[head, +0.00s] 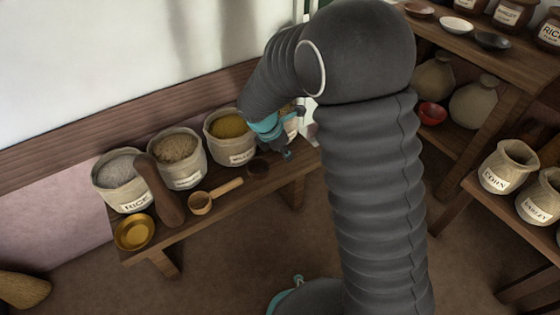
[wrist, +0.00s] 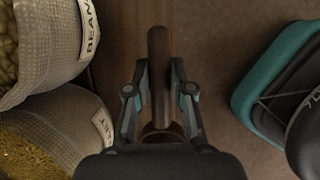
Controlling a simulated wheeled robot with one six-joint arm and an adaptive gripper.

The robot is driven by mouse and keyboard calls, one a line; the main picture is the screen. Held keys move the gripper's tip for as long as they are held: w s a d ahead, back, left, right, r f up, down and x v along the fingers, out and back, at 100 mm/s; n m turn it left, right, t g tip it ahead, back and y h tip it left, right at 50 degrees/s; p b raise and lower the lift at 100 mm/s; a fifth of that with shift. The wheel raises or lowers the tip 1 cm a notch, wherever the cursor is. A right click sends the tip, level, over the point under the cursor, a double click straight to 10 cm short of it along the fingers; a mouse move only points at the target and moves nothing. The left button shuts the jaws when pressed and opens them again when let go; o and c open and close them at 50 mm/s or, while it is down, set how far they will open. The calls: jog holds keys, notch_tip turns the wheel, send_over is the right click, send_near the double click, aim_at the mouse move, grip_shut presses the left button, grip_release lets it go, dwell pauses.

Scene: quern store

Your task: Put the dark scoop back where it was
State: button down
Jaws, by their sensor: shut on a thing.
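The dark scoop (head: 258,167) is at the front edge of the low bench (head: 238,195), in front of the millet sack. In the wrist view its dark brown handle (wrist: 158,50) runs up between the fingers of my gripper (wrist: 161,82), which is shut on it. The scoop's bowl lies toward the bottom of that view, mostly hidden by my gripper. In the head view my gripper (head: 286,148) is at the right part of the bench, partly hidden by my arm. I cannot tell whether the scoop touches the bench.
A light wooden scoop (head: 213,195), a brown rod-like thing (head: 160,190) and a brass bowl (head: 134,232) lie left. Shelves (head: 470,45) stand right.

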aim_at(285, 165)
jog(key=shift+w+a+f, duration=0.25)
jog(key=shift+w+f, duration=0.1)
jog(key=shift+w, duration=0.15)
jog(key=shift+w+a+f, duration=0.25)
jog(key=shift+w+f, duration=0.1)
jog(key=shift+w, duration=0.15)
jog(key=shift+f+b, duration=0.6)
jog(key=shift+f, duration=1.35)
jog(key=shift+f, duration=0.2)
jog(key=c, duration=1)
grip_release()
jog(key=shift+r, duration=0.1)
